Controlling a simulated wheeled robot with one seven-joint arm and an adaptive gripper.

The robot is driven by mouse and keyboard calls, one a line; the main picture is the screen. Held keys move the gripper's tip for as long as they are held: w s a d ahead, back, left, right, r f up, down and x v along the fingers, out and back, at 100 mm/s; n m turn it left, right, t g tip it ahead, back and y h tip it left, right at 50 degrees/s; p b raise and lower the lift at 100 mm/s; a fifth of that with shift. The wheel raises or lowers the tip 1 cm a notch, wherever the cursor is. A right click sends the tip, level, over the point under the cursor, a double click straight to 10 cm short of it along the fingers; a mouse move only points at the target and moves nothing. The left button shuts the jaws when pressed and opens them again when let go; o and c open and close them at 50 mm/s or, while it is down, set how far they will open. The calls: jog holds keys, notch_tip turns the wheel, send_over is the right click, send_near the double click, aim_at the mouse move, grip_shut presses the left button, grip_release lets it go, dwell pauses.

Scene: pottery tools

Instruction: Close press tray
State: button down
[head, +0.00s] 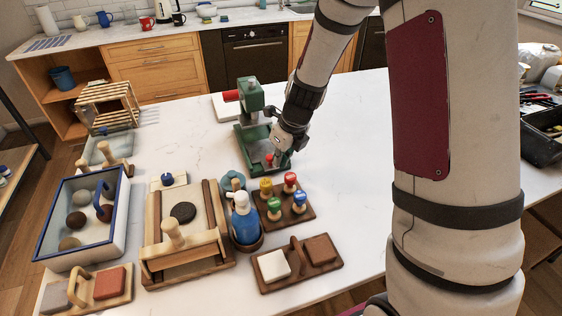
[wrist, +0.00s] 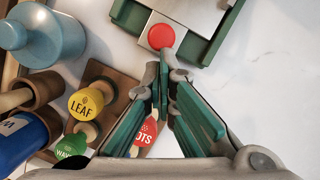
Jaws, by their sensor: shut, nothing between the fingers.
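The green press (head: 250,100) stands on the white table, left of my arm. Its low green base extends toward the front, where a red knob (head: 269,158) shows. In the wrist view the red knob (wrist: 161,36) sits on a pale metal tray (wrist: 190,8), with the green base frame (wrist: 222,32) beside it. My gripper (head: 277,160) is at the front end of the press. In the wrist view the gripper's fingertips (wrist: 163,72) are together just below the knob, with nothing held. A small gap shows between fingertips and knob; contact cannot be told.
A wooden block holds several coloured stamps (head: 290,180) just in front of the press. A blue bottle (head: 244,220), a wooden frame (head: 155,250) and a blue-rimmed tray (head: 48,262) stand to the left. The table right of the press is clear.

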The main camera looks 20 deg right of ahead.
jog(key=b, duration=0.2)
send_near(266, 149)
jog(key=x, duration=0.5)
jog(key=shift+f, duration=0.1)
jog(key=shift+s, duration=0.1)
